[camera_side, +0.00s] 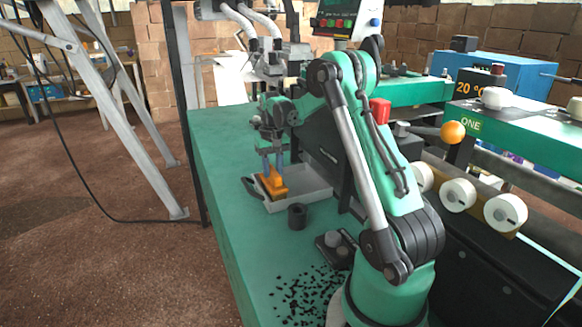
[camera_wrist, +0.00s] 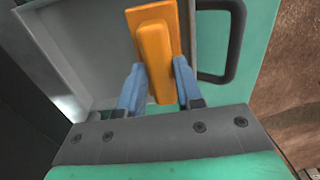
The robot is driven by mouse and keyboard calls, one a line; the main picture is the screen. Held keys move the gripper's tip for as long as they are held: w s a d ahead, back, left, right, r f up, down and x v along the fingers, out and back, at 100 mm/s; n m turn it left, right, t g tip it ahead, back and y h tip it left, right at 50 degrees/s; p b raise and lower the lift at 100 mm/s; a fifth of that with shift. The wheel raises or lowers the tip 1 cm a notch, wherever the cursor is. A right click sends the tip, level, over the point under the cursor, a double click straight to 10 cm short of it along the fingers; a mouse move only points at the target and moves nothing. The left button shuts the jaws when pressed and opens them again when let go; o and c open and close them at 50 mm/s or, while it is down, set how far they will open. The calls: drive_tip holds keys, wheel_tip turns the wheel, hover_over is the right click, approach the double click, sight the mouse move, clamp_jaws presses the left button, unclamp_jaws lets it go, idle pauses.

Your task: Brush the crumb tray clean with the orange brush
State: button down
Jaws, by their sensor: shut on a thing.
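The orange brush (camera_side: 272,182) is in my gripper (camera_side: 273,166), at the left side of the crumb tray (camera_side: 306,194) in the side view. The tray is a shallow pale grey box with a dark handle at its left. In the wrist view the brush (camera_wrist: 158,60) sits between the two blue fingers of my gripper (camera_wrist: 157,85), which are shut on its raised grip. The tray (camera_wrist: 90,45) lies beneath it there, with its dark handle at the right. I cannot tell whether the bristles touch the tray. No crumbs show clearly inside the visible part of the tray.
A small dark cylinder (camera_side: 297,217) stands just in front of the tray. Many black crumbs (camera_side: 306,294) lie scattered on the green bench near my base. A dark machine body stands right behind the tray. The bench (camera_side: 225,165) is clear to the left.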

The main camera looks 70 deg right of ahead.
drive_tip(key=shift+s+a, duration=0.6)
drive_tip(key=shift+a, duration=0.05)
drive_tip(key=shift+w+d, duration=1.15)
drive_tip(key=shift+d, duration=0.05)
drive_tip(key=shift+s+a, duration=1.2)
drive_tip(key=shift+w, duration=0.1)
drive_tip(key=shift+w+d+r, duration=0.45)
drive_tip(key=shift+w+d, duration=0.05)
drive_tip(key=shift+d, duration=0.1)
drive_tip(key=shift+w+a+r, duration=0.25)
drive_tip(key=shift+r, duration=0.6)
drive_tip(key=shift+w+a+r, duration=0.2)
drive_tip(key=shift+w+r, duration=0.05)
drive_tip(key=shift+r, duration=0.55)
drive_tip(key=shift+w+a+r, duration=0.25)
drive_tip(key=shift+r, duration=0.6)
